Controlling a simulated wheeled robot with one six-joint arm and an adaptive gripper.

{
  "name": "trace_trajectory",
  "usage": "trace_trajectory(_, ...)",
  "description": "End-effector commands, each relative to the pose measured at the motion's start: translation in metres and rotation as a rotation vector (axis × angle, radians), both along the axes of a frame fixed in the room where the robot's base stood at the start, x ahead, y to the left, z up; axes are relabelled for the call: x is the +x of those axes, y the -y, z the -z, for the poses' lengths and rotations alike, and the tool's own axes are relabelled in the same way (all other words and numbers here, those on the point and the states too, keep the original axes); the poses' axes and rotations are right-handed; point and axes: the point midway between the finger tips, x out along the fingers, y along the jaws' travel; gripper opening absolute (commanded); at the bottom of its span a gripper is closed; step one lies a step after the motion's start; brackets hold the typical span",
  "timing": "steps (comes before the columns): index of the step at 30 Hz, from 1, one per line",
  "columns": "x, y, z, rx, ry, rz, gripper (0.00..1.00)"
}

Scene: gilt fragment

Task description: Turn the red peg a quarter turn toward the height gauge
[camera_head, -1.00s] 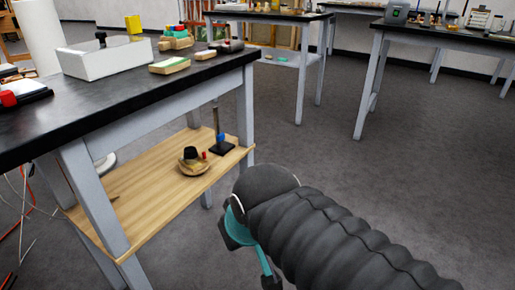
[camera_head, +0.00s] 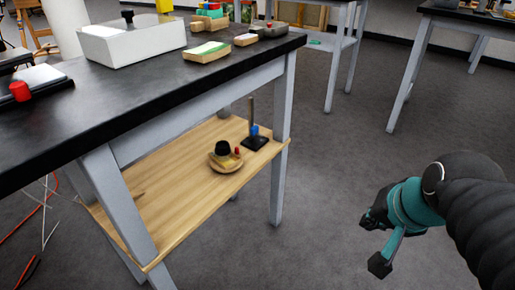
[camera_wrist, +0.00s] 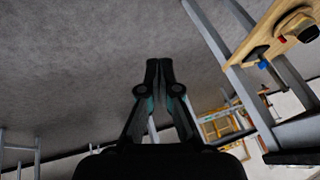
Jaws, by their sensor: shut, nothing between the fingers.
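The small red peg (camera_head: 237,151) stands at the rim of a round wooden piece (camera_head: 226,166) with a black knob (camera_head: 222,148), on the lower wooden shelf. Just behind and right of it is the height gauge (camera_head: 254,141), an upright post with a blue slider on a black base. The wrist view shows the peg (camera_wrist: 283,40) and the gauge's blue slider (camera_wrist: 263,64) at upper right. My gripper (camera_wrist: 159,64) is shut and empty, over bare floor. In the head view my gripper (camera_head: 370,220) is well right of the shelf, touching nothing.
The shelf (camera_head: 165,190) sits under a black-topped bench (camera_head: 130,115) with grey legs; the right front leg (camera_head: 280,150) stands by the gauge. A white box (camera_head: 135,43) and wooden blocks are on top. The grey floor between bench and gripper is clear.

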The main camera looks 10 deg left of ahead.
Motion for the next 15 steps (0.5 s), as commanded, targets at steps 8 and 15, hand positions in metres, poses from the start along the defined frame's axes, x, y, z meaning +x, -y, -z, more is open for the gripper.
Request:
trace_trajectory(8, 0.086, -0.081, -0.006, 0.471, -0.231, 0.463, 0.00)
trace_trajectory(15, 0.156, -0.154, 0.004, 0.801, -0.509, 0.900, 0.00)
